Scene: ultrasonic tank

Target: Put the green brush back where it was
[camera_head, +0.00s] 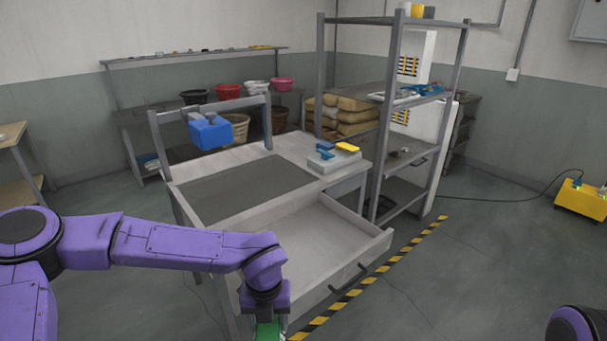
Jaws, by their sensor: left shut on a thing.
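My left arm reaches in from the left, and my left gripper (268,316) points down at the bottom edge, in front of the open drawer. It is shut on a green thing, which looks like the green brush (266,331); most of it is cut off by the picture's edge. A blue brush-like item (324,154) and a yellow one (347,147) lie on a pale block (334,163) at the right end of the workbench. My right gripper is out of view; only a purple part of my right arm shows at bottom right.
The workbench (210,188) has its pale drawer (375,246) pulled out and empty where visible. A blue box (210,133) hangs on its rear frame. A metal shelf rack (391,110) stands right behind. A yellow box (582,200) sits on the right floor.

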